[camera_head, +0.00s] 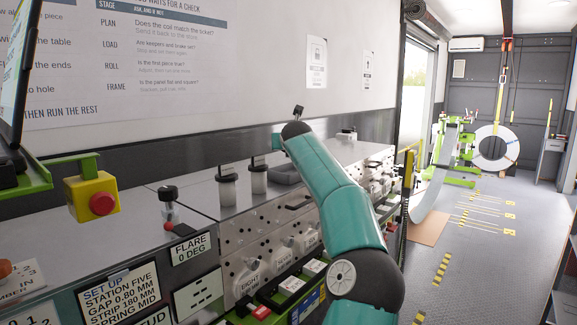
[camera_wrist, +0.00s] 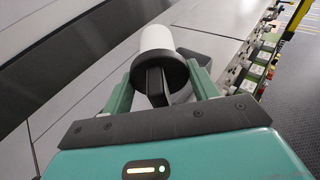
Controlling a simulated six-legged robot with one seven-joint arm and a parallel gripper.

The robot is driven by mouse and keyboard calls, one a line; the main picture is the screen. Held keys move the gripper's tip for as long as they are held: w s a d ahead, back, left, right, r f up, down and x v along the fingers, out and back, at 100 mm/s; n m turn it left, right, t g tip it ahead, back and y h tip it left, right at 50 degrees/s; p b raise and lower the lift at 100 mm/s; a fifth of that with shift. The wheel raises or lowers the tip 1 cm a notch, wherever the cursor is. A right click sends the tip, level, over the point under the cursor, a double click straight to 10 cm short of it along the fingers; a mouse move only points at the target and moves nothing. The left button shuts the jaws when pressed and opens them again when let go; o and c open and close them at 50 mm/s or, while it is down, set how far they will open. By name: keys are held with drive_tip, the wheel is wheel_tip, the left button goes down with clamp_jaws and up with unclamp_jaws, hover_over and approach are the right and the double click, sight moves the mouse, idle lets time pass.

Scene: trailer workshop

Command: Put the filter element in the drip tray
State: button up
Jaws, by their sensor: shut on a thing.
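The filter element (camera_wrist: 156,38), a white cylinder with a black cap and black tab handle, shows in the wrist view. My gripper (camera_wrist: 162,72) is shut on it, its teal fingers on either side of the black cap and tab. The white end points away from the wrist camera. The drip tray seems to be the dark grey shallow tray (camera_head: 285,173) on the bench in the head view, left of my arm. A dark grey shape (camera_wrist: 210,47) beside the filter element may be the same tray, partly hidden.
Two similar pale canisters with dark lids (camera_head: 227,188) (camera_head: 258,179) stand on the steel bench left of the tray. The wall runs behind the bench; the floor at right is open.

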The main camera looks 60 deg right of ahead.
drive_tip(key=d+f, duration=0.1)
drive_tip(key=f, duration=0.1)
drive_tip(key=w+d+f, duration=0.1)
drive_tip(key=f, duration=0.1)
drive_tip(key=d+f, duration=0.1)
drive_tip(key=f, duration=0.2)
drive_tip(key=shift+w+d+f, duration=0.1)
drive_tip(key=shift+w+d, duration=0.15)
drive_tip(key=shift+w, duration=0.1)
drive_tip(key=shift+f, duration=0.25)
drive_tip(key=shift+s+f, duration=0.1)
drive_tip(key=o, duration=1.1)
drive_tip(key=shift+f, duration=0.1)
